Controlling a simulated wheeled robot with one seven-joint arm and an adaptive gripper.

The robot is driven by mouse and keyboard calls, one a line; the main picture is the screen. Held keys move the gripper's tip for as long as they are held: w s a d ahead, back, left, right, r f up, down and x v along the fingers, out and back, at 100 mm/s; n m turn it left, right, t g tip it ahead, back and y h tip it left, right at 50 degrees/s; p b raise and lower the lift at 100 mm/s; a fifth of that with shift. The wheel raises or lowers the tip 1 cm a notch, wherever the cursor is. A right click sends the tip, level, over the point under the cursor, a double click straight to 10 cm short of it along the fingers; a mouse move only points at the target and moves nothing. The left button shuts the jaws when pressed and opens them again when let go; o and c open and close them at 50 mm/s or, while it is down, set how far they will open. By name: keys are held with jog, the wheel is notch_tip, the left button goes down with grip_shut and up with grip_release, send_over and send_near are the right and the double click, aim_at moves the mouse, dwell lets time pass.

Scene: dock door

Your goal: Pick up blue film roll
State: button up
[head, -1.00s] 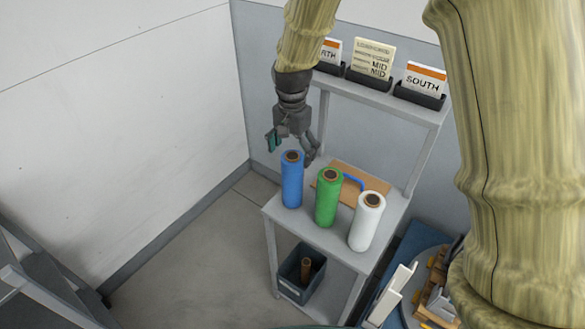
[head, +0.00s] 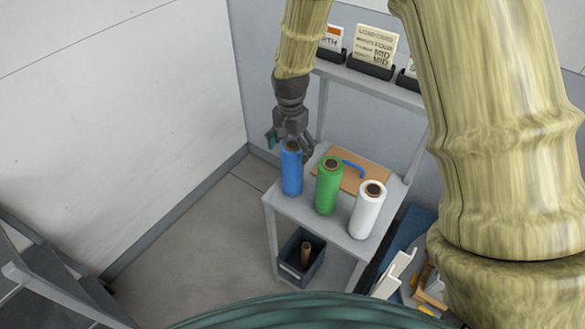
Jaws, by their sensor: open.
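The blue film roll (head: 291,172) stands upright at the left end of the grey shelf stand's upper surface (head: 335,233). Its brown core shows at the top. My gripper (head: 288,142) is open just behind and above the blue roll, with its fingers spread to either side of the roll's top. The roll hides part of the fingers, and I cannot tell whether they touch it. The roll stands on the surface, not lifted.
A green roll (head: 328,187) stands close to the right of the blue one, then a white roll (head: 367,211). Sign cards (head: 375,46) stand on the rack above. A grey bin (head: 290,268) sits below.

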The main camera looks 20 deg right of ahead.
aim_at(292, 170)
jog(key=shift+d+f+p, duration=0.25)
jog(key=shift+f+p, duration=0.5)
jog(key=shift+f, duration=0.45)
jog(key=shift+f+p, duration=0.35)
jog(key=shift+f, duration=0.9)
jog(key=shift+s, duration=0.1)
jog(key=c, duration=1.3)
jog(key=shift+c, duration=0.2)
